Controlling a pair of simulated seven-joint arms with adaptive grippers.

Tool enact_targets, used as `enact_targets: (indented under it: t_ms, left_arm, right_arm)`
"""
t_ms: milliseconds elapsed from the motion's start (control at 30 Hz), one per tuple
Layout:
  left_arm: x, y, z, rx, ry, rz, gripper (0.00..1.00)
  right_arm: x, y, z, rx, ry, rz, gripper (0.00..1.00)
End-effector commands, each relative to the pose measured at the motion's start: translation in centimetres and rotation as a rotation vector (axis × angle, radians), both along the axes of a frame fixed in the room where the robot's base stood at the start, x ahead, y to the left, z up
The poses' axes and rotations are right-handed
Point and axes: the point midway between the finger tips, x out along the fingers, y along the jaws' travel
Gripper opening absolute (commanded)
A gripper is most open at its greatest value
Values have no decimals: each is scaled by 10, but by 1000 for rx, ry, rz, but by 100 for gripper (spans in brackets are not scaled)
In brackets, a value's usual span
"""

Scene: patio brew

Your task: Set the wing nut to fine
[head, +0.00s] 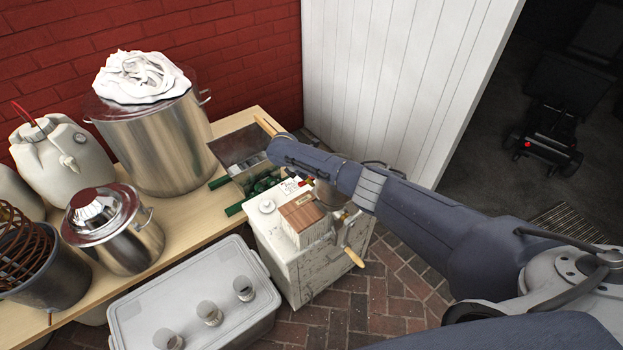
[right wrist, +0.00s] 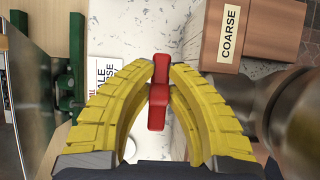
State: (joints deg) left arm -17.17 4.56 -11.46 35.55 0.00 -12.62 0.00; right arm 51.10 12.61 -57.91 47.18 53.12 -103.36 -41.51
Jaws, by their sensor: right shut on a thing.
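The red wing nut (right wrist: 158,95) is upright in the middle of the right wrist view. The yellow fingers of my right gripper (right wrist: 160,88) are on either side of it, closed on it. In the head view my right arm reaches in from the right, and the right gripper is mostly hidden behind it. A wooden box labelled COARSE (right wrist: 250,30) is right of the wing nut; it also shows in the head view (head: 303,218). A white card (right wrist: 108,72) with partly covered lettering lies left of it. No FINE label is readable. My left gripper is not in view.
A white worn cabinet (head: 285,268) stands below the arm. A metal hopper (head: 235,148) and green bars (head: 236,209) are left of it. Steel pots (head: 150,130) and a white keg (head: 62,155) crowd the wooden table (head: 196,222). A lidded grey crate (head: 235,315) stands in front.

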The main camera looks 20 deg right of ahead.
Motion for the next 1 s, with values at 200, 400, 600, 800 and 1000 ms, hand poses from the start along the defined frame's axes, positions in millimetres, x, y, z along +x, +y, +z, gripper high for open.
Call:
enact_targets:
  t_ms: [200,400,600,800,1000]
  left_arm:
    - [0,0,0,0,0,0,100]
    - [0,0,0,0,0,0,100]
    - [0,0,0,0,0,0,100]
    - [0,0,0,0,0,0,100]
    - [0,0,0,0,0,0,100]
  right_arm:
    - [-1,1,0,-84,-21,0,0]
    - [-1,1,0,-118,-31,0,0]
    - [-1,0,0,-125,-32,-1,0]
    - [-1,0,0,-124,-31,-1,0]
    - [-1,0,0,-124,-33,-1,24]
